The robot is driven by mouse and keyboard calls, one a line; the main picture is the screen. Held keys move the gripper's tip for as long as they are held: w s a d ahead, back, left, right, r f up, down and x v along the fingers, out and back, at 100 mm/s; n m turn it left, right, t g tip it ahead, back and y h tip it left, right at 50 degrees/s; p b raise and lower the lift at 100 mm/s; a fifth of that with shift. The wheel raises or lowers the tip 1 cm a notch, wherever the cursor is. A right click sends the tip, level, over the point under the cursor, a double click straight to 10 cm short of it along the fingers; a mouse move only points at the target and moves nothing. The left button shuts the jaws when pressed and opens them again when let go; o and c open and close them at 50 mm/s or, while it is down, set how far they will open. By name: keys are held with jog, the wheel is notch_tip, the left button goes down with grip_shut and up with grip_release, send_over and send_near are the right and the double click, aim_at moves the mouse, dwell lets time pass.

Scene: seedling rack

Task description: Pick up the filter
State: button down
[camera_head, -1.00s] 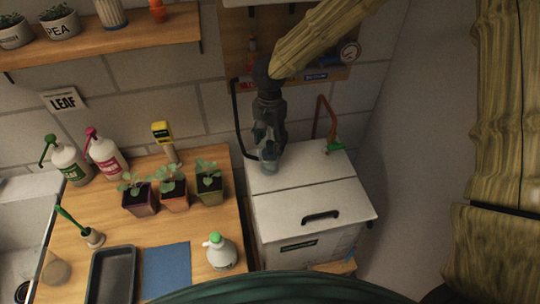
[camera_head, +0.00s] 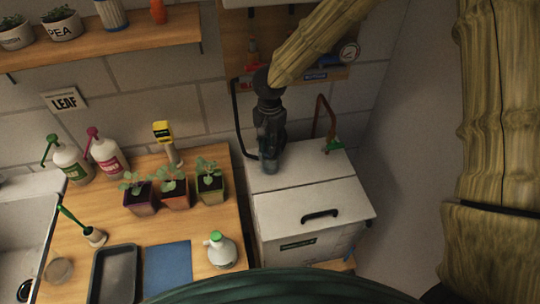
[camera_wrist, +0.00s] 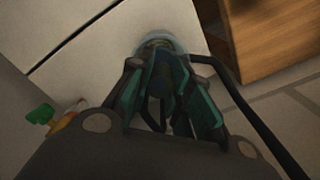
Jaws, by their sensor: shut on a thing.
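My gripper (camera_head: 267,148) points down over the back left of the white cabinet's top. Its fingers are closed around a clear bluish canister (camera_head: 268,167), which looks like a filter housing. In the wrist view the canister's pale rounded end (camera_wrist: 160,42) shows just beyond my fingertips (camera_wrist: 165,85); the fingers hide most of the rest. I cannot tell whether the canister touches the cabinet top. A white and blue pleated cylinder (camera_head: 112,14), which looks like a filter cartridge, stands on the upper wooden shelf.
The white cabinet (camera_head: 300,212) has a black handle. A copper pipe with a green valve (camera_head: 332,144) rises right of my gripper, and a black hose (camera_head: 237,115) runs close on its left. Potted seedlings (camera_head: 173,188) and spray bottles stand on the wooden bench. A pegboard (camera_head: 235,45) is behind.

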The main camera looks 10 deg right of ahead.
jog(key=shift+s+r+b, duration=0.1)
jog(key=shift+r+b, duration=0.05)
jog(key=shift+b, duration=0.25)
jog(key=shift+r, duration=0.3)
notch_tip(320, 180, up, 6)
jog(key=shift+r+b, duration=0.1)
jog(key=shift+b, duration=1)
jog(key=s+b, duration=0.4)
jog(key=s, duration=1.5)
jog(key=shift+s, duration=0.4)
jog(key=shift+a, duration=0.15)
